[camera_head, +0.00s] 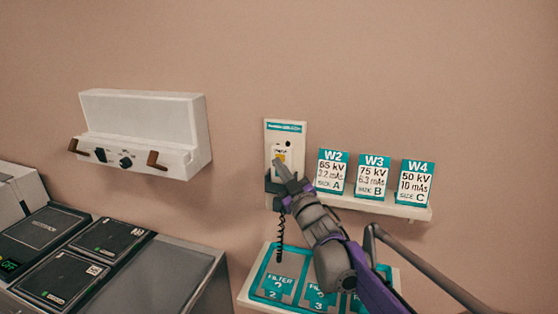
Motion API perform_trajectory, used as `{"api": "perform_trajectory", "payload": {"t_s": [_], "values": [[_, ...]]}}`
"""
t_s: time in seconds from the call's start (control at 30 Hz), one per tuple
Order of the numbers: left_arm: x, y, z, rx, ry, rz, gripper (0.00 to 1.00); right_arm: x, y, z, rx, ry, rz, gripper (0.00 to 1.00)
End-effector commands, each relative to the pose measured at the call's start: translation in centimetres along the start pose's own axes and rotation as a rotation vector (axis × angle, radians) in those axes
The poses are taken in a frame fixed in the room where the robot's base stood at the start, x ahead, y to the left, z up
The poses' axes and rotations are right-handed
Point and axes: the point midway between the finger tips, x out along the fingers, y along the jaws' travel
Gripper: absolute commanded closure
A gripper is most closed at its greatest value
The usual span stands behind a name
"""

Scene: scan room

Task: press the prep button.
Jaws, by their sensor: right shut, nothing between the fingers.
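A white wall panel (271,135) with a teal label strip is fixed to the wall near the middle of the view. A small yellow patch (281,157) shows on its lighter central part, just above my fingertips; its lettering is too small to read. My right gripper (280,168) is shut and empty, its tips pointing up at the panel just below the yellow patch. I cannot tell whether the tips touch the panel. The gripper hides part of the panel's lower half. My left gripper is not in view.
A black coiled cord (281,225) hangs below the panel. A shelf (415,212) to the right holds cards W2, W3 and W4. A filter tray (245,291) lies below. A white wall unit (145,115) with brown handles and a dark console (165,280) are at left.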

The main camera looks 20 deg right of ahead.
Motion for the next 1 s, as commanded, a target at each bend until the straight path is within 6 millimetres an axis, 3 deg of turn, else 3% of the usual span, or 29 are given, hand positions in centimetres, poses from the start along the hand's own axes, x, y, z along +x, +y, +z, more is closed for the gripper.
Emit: {"api": "perform_trajectory", "payload": {"t_s": [1.0], "values": [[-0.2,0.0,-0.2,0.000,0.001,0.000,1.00,-1.4,-1.0,-1.0,0.000,0.000,0.000,1.00]]}}
